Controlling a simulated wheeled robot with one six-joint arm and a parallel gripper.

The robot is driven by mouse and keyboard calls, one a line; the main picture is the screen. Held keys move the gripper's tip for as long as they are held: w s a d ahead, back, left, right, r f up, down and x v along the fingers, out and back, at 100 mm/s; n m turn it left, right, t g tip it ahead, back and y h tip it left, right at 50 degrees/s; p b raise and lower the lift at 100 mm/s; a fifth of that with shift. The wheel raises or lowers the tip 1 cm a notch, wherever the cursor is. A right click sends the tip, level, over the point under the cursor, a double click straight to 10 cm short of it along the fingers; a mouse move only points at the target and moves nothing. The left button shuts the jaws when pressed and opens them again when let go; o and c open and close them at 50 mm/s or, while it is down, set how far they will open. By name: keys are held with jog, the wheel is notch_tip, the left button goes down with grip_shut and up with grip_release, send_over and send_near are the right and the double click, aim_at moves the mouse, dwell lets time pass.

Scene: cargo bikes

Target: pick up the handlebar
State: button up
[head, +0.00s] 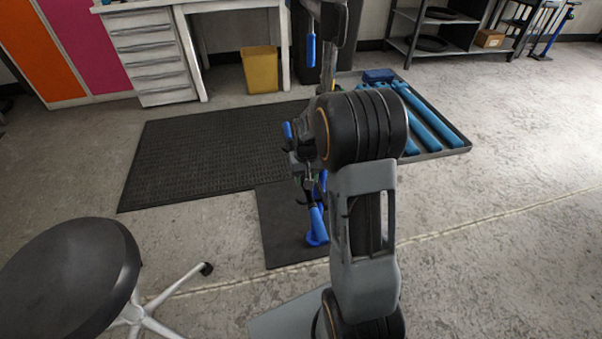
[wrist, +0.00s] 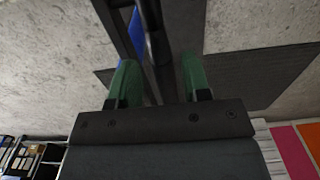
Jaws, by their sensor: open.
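In the wrist view, my gripper (wrist: 159,64) shows two green fingers spread apart. A dark tube (wrist: 151,35) runs down the picture into the gap between them, with a blue part (wrist: 136,34) beside it. I cannot tell for sure whether this tube is the handlebar, or whether it touches a finger. In the head view, my arm hides most of the area ahead. Dark metal parts with blue pieces (head: 317,226) show at the arm's left side, over a small dark mat. The handlebar cannot be told apart clearly there, and my fingers cannot be made out.
A black stool (head: 68,280) stands at front left. A dark mat (head: 200,155) lies on the floor. A tray (head: 455,142) with blue tubes lies behind the arm to the right. A yellow bin (head: 261,70) stands by the drawers (head: 150,55). Floor at right is clear.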

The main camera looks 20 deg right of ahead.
notch_tip(320, 180, down, 4)
jog(key=shift+d+f+b, duration=0.1)
jog(key=shift+b, duration=0.75)
jog(key=shift+c, duration=0.4)
jog(key=shift+w, duration=0.1)
grip_shut()
